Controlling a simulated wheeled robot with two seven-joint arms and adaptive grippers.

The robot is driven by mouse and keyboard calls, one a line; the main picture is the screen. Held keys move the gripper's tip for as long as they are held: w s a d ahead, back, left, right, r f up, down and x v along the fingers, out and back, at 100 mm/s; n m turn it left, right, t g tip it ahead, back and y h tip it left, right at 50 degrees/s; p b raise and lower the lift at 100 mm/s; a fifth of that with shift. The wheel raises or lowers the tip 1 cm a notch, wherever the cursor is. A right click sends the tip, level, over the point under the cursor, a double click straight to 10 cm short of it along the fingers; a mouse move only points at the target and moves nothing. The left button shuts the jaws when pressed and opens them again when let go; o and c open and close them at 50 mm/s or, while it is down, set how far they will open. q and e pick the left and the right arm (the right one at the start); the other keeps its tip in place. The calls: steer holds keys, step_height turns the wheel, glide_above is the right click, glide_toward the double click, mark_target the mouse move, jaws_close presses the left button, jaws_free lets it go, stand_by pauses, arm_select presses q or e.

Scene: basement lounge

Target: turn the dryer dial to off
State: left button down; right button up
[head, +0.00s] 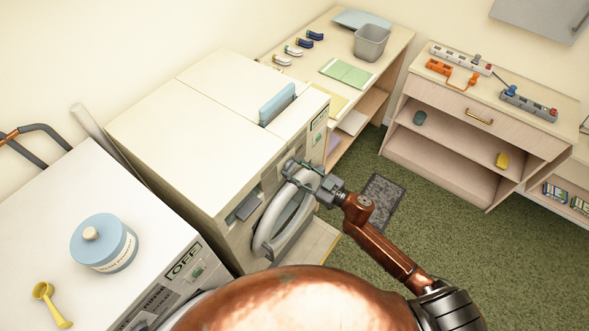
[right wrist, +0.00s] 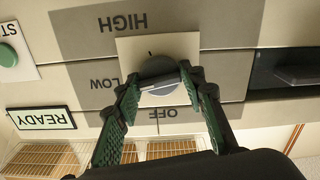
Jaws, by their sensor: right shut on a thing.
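The dryer (head: 175,130) is the pale machine in the middle of the head view. Its round door (head: 285,222) hangs below my right gripper (head: 303,175), which is at the front panel. In the right wrist view, the dial (right wrist: 152,66) is a round grey knob on a pale square plate, among the upside-down words HIGH, LOW and OFF. My right gripper (right wrist: 163,88) is shut on the dial's raised grip, with a green finger on each side. My left gripper is not in view.
A READY sign (right wrist: 42,118) and a green start button (right wrist: 7,55) are beside the dial. A washer (head: 45,215) with a blue tub (head: 103,245) and a yellow scoop (head: 50,305) stands at the left. A blue panel (head: 277,103) sticks up from the dryer's top.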

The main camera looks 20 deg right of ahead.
steer(key=n, duration=0.3)
steer(key=shift+n, duration=0.4)
steer(key=n, duration=0.3)
steer(key=shift+n, duration=0.3)
steer(key=n+b, duration=0.1)
steer(key=n, duration=0.3)
steer(key=shift+f+n, duration=0.1)
steer(key=shift+n, duration=0.2)
steer(key=shift+n+b, duration=0.55)
steer(key=shift+n, duration=1.25)
steer(key=o, duration=1.1)
steer(key=shift+o, duration=0.2)
